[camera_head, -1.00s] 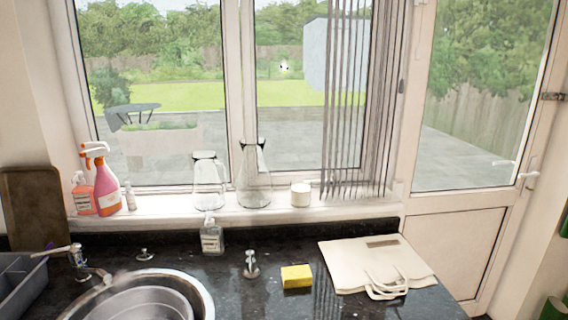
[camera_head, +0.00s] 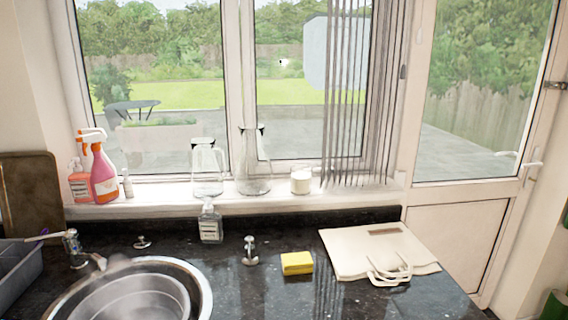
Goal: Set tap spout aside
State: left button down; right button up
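A chrome tap (camera_head: 72,246) stands at the left rear of the round sink (camera_head: 205,295). Its short spout (camera_head: 97,262) points right and down, reaching the sink's rim. A thin lever-like part sticks out left from the tap's top. Neither of my grippers shows in the head view. A round metal pan or bowl (camera_head: 182,292) sits in the sink, and a pale haze hangs over its rear left edge.
A grey rack (camera_head: 20,270) stands left of the tap. A chrome fitting (camera_head: 250,250), yellow sponge (camera_head: 297,263) and cream bag (camera_head: 365,250) lie to the right. A soap bottle (camera_head: 210,222) stands behind the sink.

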aim_at(75, 257)
jog(key=u, duration=1.25)
jog(key=j+u, duration=0.2)
jog(key=i+j+u, duration=0.2)
jog(key=j, duration=0.15)
jog(key=i+j+u, duration=0.2)
jog(key=k+j, duration=0.1)
